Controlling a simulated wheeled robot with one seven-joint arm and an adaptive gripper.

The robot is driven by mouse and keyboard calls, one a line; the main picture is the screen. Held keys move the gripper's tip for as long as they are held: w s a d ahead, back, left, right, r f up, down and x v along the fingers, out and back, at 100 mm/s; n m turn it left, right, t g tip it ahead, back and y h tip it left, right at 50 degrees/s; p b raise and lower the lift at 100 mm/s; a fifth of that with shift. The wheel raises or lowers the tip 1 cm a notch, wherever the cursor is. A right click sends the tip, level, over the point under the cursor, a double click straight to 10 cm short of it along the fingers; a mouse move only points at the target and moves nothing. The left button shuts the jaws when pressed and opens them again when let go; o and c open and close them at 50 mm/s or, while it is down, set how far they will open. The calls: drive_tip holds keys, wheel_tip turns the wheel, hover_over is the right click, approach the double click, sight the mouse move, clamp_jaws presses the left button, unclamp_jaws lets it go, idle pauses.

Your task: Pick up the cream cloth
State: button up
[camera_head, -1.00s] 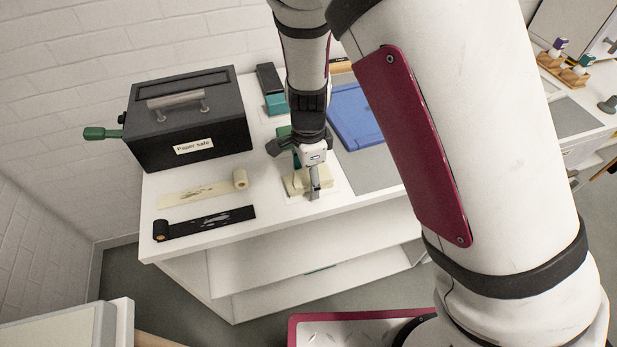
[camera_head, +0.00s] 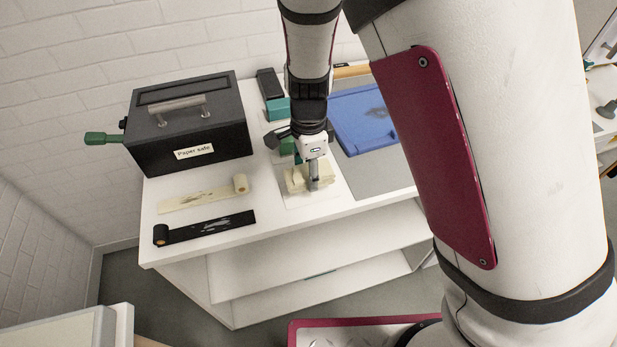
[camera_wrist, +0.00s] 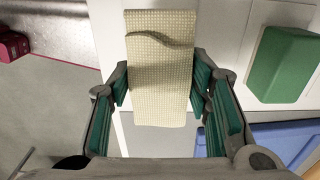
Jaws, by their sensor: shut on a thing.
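The cream cloth (camera_wrist: 160,80) is folded and has a waffle-like weave. In the wrist view it lies between the two green-padded fingers of my gripper (camera_wrist: 163,100), which are shut on it. In the head view the cloth (camera_head: 297,180) shows at the front edge of the counter, under my gripper (camera_head: 312,180). My gripper points down there and hides part of the cloth. I cannot tell from these views whether the cloth is clear of the white sheet (camera_head: 325,194) beneath it.
A black paper safe (camera_head: 190,130) stands left of my gripper. A cream roll (camera_head: 205,198) and a black roll (camera_head: 210,227) lie partly unrolled in front of it. A blue tray (camera_head: 365,125) is to the right. A green block (camera_wrist: 286,64) is close to my gripper.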

drive_tip(key=s+d+r, duration=0.1)
drive_tip(key=s+d, duration=0.9)
drive_tip(key=s, duration=0.2)
drive_tip(key=shift+d+r, duration=0.2)
drive_tip(key=shift+s, duration=0.1)
drive_tip(key=o, duration=0.6)
drive_tip(key=c, duration=0.5)
drive_tip(key=w+d+n, duration=0.1)
drive_tip(key=w+n, duration=0.1)
drive_tip(key=w, duration=0.1)
drive_tip(key=w+n, duration=0.2)
drive_tip(key=w, duration=0.2)
drive_tip(key=w+d+n, duration=0.1)
drive_tip(key=w+n, duration=0.2)
drive_tip(key=w, duration=0.1)
drive_tip(key=shift+w+d+f, duration=0.15)
drive_tip(key=shift+w+d, duration=0.1)
drive_tip(key=shift+d, duration=0.1)
drive_tip(key=w+d+n, duration=0.1)
drive_tip(key=w+n, duration=0.1)
drive_tip(key=w, duration=0.1)
drive_tip(key=w+d+n, duration=0.2)
drive_tip(key=w+n, duration=0.1)
drive_tip(key=w+d+n, duration=0.2)
drive_tip(key=w, duration=0.1)
drive_tip(key=shift+w+f+n, duration=0.35)
drive_tip(key=shift+w+n, duration=0.05)
